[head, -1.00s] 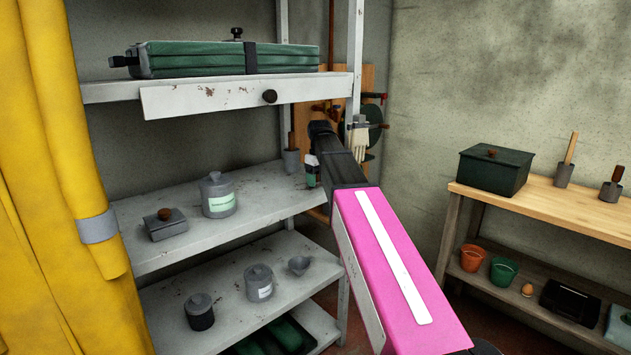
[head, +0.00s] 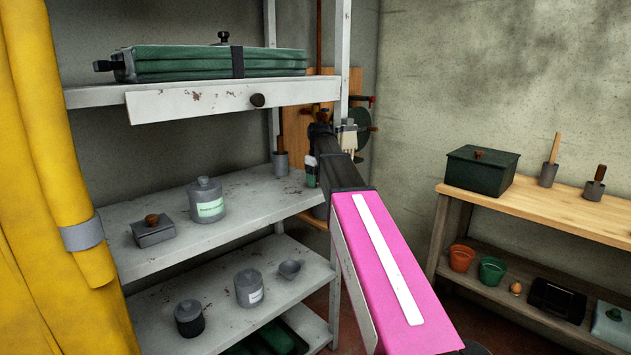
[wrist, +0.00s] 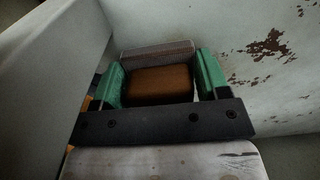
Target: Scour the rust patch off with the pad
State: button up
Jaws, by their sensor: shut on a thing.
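My gripper (wrist: 160,78) is shut on the pad (wrist: 160,53) in the wrist view. The pad has a brown block-like back and a grey mesh edge, held between the two green fingers. A rust patch (wrist: 268,44) of dark red-brown flakes lies on a pale surface to the right of the pad. The pad is apart from the patch in the picture; whether it touches the surface, I cannot tell. In the head view my gripper (head: 311,170) shows only as a small green-and-dark end beside the shelf post, and the pad is hidden there.
A grey shelf unit (head: 225,205) holds canisters and a small box. Its upper shelf has rust flecks. A yellow curtain (head: 35,220) hangs at the left. A wooden bench (head: 590,215) with a green box stands at the right. A pale upright panel (wrist: 45,60) rises left of my gripper.

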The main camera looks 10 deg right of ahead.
aim_at(309, 188)
jog(key=shift+w+d+r, duration=0.1)
jog(key=shift+w+d, duration=0.45)
jog(key=shift+d, duration=0.15)
jog(key=shift+w+d+r, duration=0.1)
jog(key=shift+w, duration=0.05)
jog(key=shift+s+a+r, duration=0.1)
jog(key=shift+s+a, duration=0.85)
jog(key=shift+a, duration=0.2)
jog(key=shift+s+a+f, duration=0.1)
jog(key=shift+s+a, duration=0.65)
jog(key=shift+a, duration=0.3)
jog(key=shift+s+a+f, duration=0.15)
jog(key=shift+s+a, duration=0.55)
jog(key=shift+a, duration=0.4)
jog(key=shift+s+a+f, duration=0.1)
jog(key=shift+s+a, duration=0.65)
jog(key=shift+a, duration=0.3)
jog(key=shift+w+a+r, duration=0.1)
jog(key=shift+w, duration=0.05)
jog(key=shift+w+d, duration=0.55)
jog(key=shift+d, duration=0.25)
jog(key=shift+w+d, duration=0.5)
jog(key=shift+d, duration=0.3)
